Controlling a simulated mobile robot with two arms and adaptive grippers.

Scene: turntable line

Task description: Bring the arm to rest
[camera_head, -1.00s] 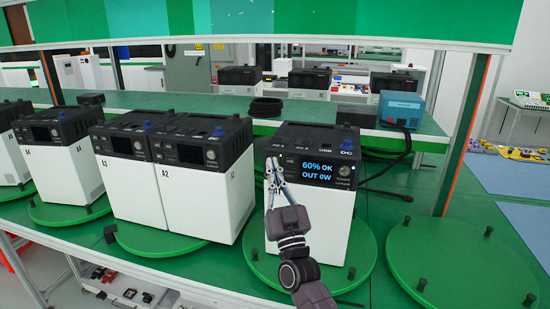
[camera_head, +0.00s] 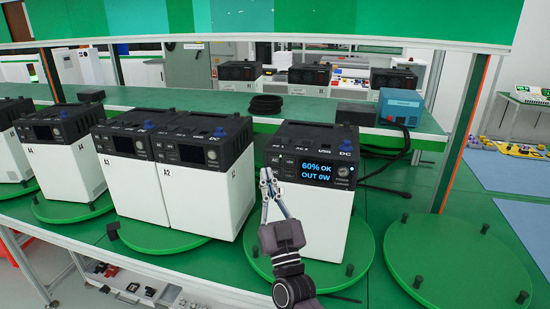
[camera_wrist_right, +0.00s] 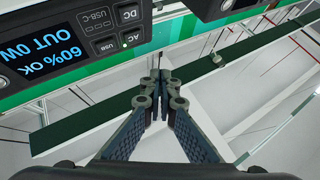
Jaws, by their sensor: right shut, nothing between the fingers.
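My right gripper (camera_head: 268,178) is in front of the white and black power unit with the lit screen (camera_head: 317,173), near its left front edge. Its fingers are together and hold nothing. The screen reads "60% OK" and "OUT 0W". In the right wrist view the shut fingertips (camera_wrist_right: 160,85) point at open space, and the unit's black panel (camera_wrist_right: 70,45) shows at the upper left. Whether the fingertips touch the unit cannot be told. My left gripper is not in view.
More power units (camera_head: 203,185) stand on green turntables to the left. An empty green turntable (camera_head: 455,262) with black pegs is at the right. A blue box (camera_head: 400,108) with a black cable stands behind the lit unit.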

